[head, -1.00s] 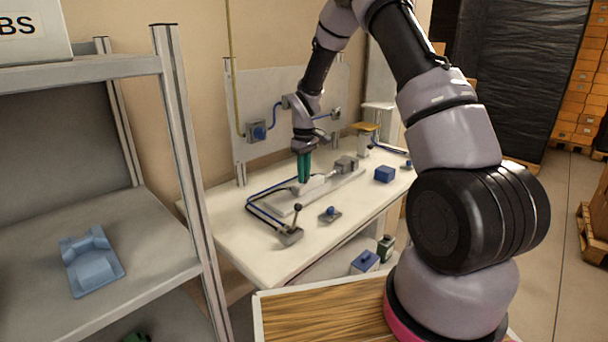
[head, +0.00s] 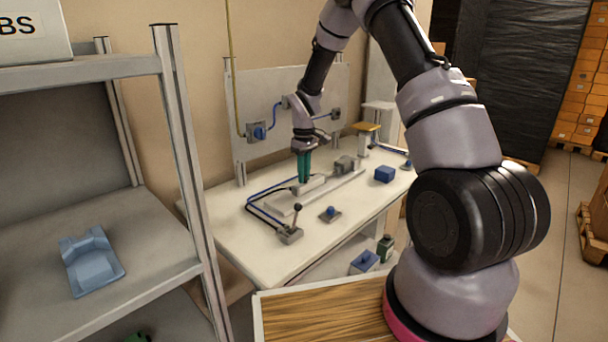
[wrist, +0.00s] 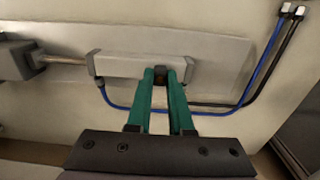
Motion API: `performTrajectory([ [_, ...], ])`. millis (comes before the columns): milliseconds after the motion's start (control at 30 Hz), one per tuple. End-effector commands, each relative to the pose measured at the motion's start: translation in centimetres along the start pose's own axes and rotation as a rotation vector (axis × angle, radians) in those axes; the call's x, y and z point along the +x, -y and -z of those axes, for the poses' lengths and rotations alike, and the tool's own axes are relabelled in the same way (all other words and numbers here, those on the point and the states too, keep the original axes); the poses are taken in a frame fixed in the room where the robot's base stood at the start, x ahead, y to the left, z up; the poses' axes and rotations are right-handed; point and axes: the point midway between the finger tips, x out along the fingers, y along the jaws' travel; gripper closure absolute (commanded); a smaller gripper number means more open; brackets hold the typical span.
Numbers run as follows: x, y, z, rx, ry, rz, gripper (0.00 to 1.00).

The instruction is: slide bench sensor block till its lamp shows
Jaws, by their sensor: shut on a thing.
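My gripper (head: 304,181) has green fingers and points down at the light grey cylinder (head: 313,185) on the bench. In the wrist view, my fingertips (wrist: 161,72) are shut on the sensor block (wrist: 160,74), a small dark block at the near side of the cylinder (wrist: 125,66), close to its right end cap. The fingers hide part of the block, and I see no lit lamp on it. In the head view the block cannot be made out behind the fingers.
A rod (wrist: 65,60) joins the cylinder to a grey block (head: 344,164). Blue and black hoses (wrist: 245,85) run along the near side and right.

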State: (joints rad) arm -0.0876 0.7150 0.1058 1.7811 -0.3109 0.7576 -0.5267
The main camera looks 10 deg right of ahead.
Motion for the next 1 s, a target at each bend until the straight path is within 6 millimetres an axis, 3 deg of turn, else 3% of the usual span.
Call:
performTrajectory([
  [267,-0.1,-0.2,0.1,0.001,-0.002,-0.001,1.0],
  [600,-0.1,-4.8,0.1,0.001,-0.004,-0.001,1.0],
  [867,-0.1,-4.8,0.1,-0.001,-0.004,-0.001,1.0],
  [900,-0.1,-4.8,0.1,-0.001,-0.004,-0.001,0.66],
  [933,-0.1,-4.8,0.1,-0.001,-0.003,-0.001,0.54],
  [1000,-0.1,-4.8,0.1,-0.001,-0.003,-0.001,0.5],
])
